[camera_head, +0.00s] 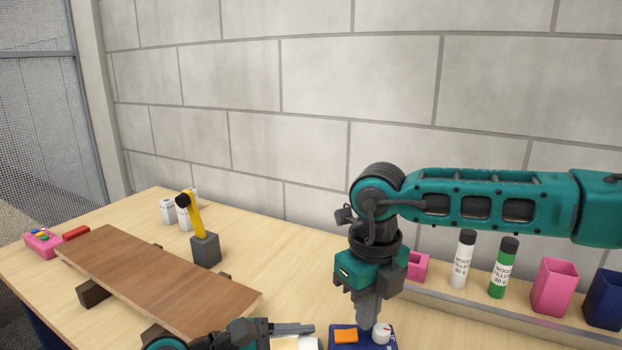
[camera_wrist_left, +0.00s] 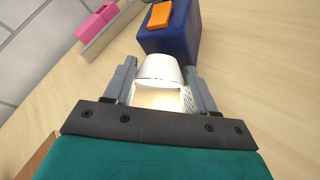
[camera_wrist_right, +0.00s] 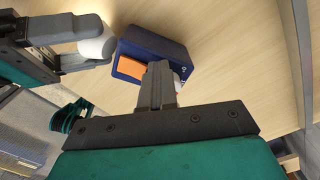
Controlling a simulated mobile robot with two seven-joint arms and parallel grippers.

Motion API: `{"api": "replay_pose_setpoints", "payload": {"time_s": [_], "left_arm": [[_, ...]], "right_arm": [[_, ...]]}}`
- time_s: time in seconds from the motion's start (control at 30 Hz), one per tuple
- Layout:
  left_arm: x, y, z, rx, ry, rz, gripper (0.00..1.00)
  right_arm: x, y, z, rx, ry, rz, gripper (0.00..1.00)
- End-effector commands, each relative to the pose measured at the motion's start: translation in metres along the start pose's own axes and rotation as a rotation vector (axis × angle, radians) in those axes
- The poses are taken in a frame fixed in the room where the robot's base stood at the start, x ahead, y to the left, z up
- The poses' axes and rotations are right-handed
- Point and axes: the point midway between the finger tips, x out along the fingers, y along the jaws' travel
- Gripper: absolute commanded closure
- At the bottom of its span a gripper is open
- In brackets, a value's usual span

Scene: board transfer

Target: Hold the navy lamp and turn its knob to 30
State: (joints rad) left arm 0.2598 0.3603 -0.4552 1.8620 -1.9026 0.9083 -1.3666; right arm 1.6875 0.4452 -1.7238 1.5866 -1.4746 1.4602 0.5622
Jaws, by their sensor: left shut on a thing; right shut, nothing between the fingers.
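The navy lamp has a navy box body (camera_head: 365,348) with an orange switch (camera_head: 345,336), at the bottom edge of the head view. Its white knob (camera_head: 381,331) shows beside the right fingers; in the right wrist view the fingers mostly hide it, so its setting cannot be read. My left gripper (camera_wrist_left: 160,88) is shut on the lamp's white round part (camera_wrist_left: 160,68), with a finger on each side. My right gripper (camera_head: 367,323) is shut and empty, pointing down at the box beside the knob. I cannot tell whether its fingertips touch the knob.
A brown board (camera_head: 160,280) lies on dark blocks at left. Behind it stand a yellow-armed item on a grey base (camera_head: 205,249) and white containers (camera_head: 168,211). Wood filler bottles (camera_head: 503,268), a pink cup (camera_head: 554,288) and a navy cup (camera_head: 606,302) stand at right along the wall.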

Motion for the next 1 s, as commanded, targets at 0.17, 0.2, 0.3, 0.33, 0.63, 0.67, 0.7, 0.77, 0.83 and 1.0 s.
{"api": "replay_pose_setpoints", "payload": {"time_s": [0.17,0.2,0.3,0.33,0.63,0.67,0.7,0.77,0.83,1.0], "left_arm": [[-0.002,0.002,-0.005,-0.001,0.013,0.005,0.82],[-0.002,0.002,-0.005,-0.001,0.013,0.005,0.82],[-0.002,0.002,-0.006,-0.001,0.015,0.005,0.82],[-0.002,0.002,-0.006,-0.001,0.015,0.006,0.82],[-0.002,0.002,-0.007,0.0,0.019,0.005,0.82],[-0.002,0.002,-0.008,0.0,0.019,0.005,0.82],[-0.002,0.002,-0.008,0.0,0.019,0.004,0.82],[-0.002,0.002,-0.008,0.0,0.019,0.004,0.82],[-0.002,0.001,-0.008,0.0,0.019,0.004,0.82],[-0.002,0.001,-0.008,0.0,0.019,0.003,0.82]], "right_arm": [[0.001,-0.001,-0.003,0.001,0.011,-0.002,1.0],[0.002,-0.001,-0.003,0.001,0.011,-0.002,1.0],[0.002,-0.002,-0.003,0.001,0.012,-0.002,1.0],[0.002,-0.002,-0.003,0.002,0.012,-0.002,1.0],[0.003,-0.009,-0.002,0.005,0.014,-0.003,1.0],[0.003,-0.011,-0.002,0.005,0.013,-0.003,1.0],[0.002,-0.012,-0.002,0.005,0.012,-0.003,1.0],[0.002,-0.014,-0.002,0.005,0.012,-0.003,1.0],[0.003,-0.015,-0.003,0.004,0.014,-0.003,1.0],[0.002,-0.018,-0.004,0.002,0.013,-0.004,1.0]]}}
